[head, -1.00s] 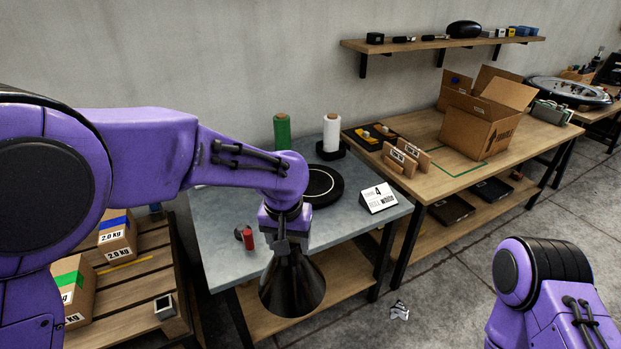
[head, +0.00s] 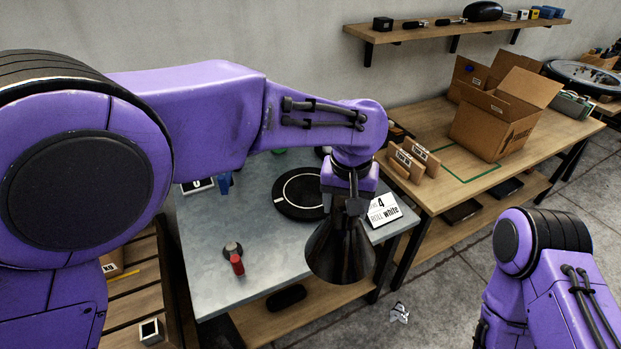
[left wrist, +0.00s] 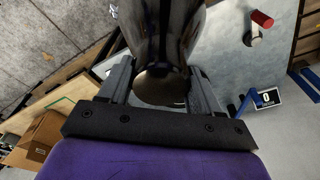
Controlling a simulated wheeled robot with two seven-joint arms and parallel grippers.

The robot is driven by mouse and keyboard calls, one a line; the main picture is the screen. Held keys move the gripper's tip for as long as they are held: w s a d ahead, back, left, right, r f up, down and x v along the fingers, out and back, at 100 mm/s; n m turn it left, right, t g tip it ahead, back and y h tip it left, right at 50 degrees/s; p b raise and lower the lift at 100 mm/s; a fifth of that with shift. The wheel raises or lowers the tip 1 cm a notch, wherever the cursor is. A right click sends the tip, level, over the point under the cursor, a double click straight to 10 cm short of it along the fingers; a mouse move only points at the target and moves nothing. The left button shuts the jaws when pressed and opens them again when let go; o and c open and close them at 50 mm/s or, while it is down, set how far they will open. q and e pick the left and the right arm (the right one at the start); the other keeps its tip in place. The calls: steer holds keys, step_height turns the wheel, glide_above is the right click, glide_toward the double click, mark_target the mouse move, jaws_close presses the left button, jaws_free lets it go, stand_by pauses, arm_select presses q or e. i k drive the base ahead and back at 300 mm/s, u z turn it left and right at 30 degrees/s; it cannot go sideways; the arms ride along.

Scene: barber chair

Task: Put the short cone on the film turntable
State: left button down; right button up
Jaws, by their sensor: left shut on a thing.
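A glossy black cone, taken as the short cone (head: 338,255), hangs wide end down from my left gripper (head: 352,203), just past the table's front edge near its right corner. In the left wrist view the dark cone (left wrist: 165,30) sits between the two fingers of the gripper (left wrist: 160,85), which are shut on it. The film turntable (head: 292,207), a black disc with a thin white ring, lies on the grey table behind and left of the cone. My gripper and forearm partly hide its right side. My right gripper is out of view.
A sign reading "4 ROLL white" (head: 391,210) stands right of the turntable. A wooden bench (head: 470,200) with an open carton (head: 490,130) is at right.

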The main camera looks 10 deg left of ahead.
mark_target(308, 190)
steer(key=i, duration=0.95)
